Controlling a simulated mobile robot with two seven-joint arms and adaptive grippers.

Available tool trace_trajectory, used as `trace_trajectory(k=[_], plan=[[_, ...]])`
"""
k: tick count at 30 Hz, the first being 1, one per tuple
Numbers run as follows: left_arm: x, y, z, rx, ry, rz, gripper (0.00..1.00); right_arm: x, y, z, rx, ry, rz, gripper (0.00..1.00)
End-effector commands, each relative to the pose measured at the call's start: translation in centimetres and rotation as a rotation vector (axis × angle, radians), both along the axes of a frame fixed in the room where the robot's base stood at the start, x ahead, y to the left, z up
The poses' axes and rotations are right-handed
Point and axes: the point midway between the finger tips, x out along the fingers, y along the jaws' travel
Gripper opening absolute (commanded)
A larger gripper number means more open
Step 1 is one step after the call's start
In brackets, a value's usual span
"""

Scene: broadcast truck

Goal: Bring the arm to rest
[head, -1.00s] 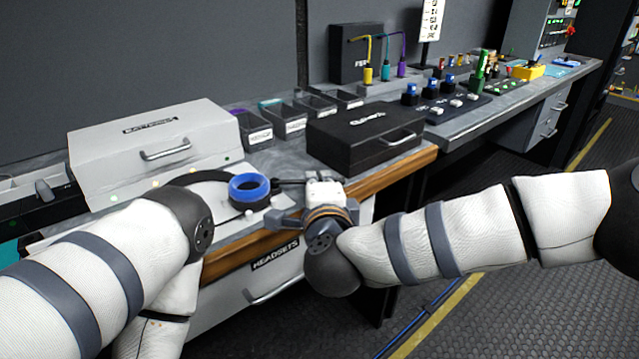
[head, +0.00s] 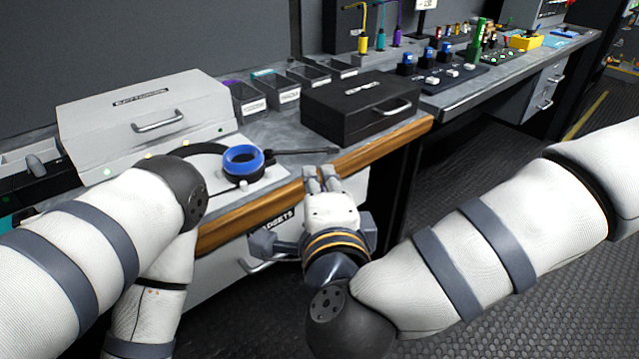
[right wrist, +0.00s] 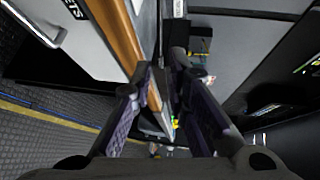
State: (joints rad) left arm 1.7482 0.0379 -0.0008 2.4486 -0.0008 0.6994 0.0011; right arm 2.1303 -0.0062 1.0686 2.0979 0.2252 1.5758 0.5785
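My right gripper (head: 320,174) is in front of the wooden edge of the bench, pointing away from me. Its two fingers are a little apart with nothing between them. They also show in the right wrist view (right wrist: 160,68), with a narrow gap between their tips. My right arm comes in from the right, bent low in front of the bench. My left arm is folded at the left, and its gripper is out of view.
The bench (head: 225,228) holds a blue ring-shaped item (head: 243,160), possibly a headset, a black case (head: 352,118), a light grey case (head: 150,118) and small bins (head: 280,90). A drawer front (head: 215,285) is below. Dark floor (head: 510,300) at the right is free.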

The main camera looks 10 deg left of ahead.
Motion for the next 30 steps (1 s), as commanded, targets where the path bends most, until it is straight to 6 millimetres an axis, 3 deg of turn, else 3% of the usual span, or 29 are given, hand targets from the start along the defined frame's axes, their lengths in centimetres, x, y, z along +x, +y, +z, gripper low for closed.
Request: trace_trajectory(k=[12, 14, 17, 18, 21, 24, 27, 30], plan=[[0.0, 0.0, 0.0, 0.000, -0.001, 0.000, 0.00, -0.2, -0.1, -0.4, -0.011, 0.005, 0.006, 0.15], [0.1, 0.0, 0.1, 0.000, -0.004, 0.000, 0.00, -0.6, -0.4, -2.1, -0.062, 0.026, 0.034, 0.15], [0.5, 0.0, 0.5, 0.000, -0.016, 0.000, 0.00, -3.1, -2.1, -8.6, -0.252, 0.114, 0.153, 0.15], [0.6, 0.0, 0.7, 0.000, -0.022, 0.000, 0.00, -4.8, -3.3, -11.9, -0.348, 0.166, 0.221, 0.15], [1.0, 0.0, 1.1, -0.001, -0.036, 0.000, 0.00, -10.0, -7.4, -19.5, -0.569, 0.311, 0.399, 0.15], [1.4, 0.0, 1.4, 0.000, -0.049, 0.000, 0.00, -16.3, -12.8, -25.2, -0.753, 0.471, 0.579, 0.15], [1.8, 0.0, 1.8, 0.000, -0.062, 0.002, 0.00, -23.2, -18.8, -28.8, -0.898, 0.643, 0.761, 0.15], [2.1, 0.0, 2.1, 0.000, -0.073, 0.001, 0.00, -29.6, -24.5, -30.2, -0.994, 0.806, 0.924, 0.15]])
